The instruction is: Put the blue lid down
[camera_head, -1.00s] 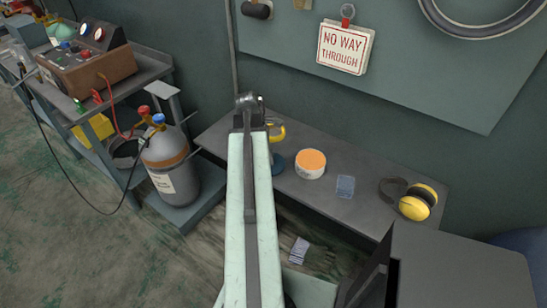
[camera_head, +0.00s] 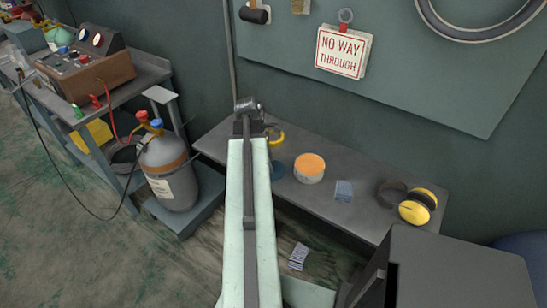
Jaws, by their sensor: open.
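My arm rises through the middle of the view to a dark joint above the bench. My gripper is hidden behind this link, and its fingers cannot be made out. I cannot tell how far it is from the blue thing.
A grey gas cylinder (camera_head: 168,172) stands left. A dark box (camera_head: 460,265) is at front right.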

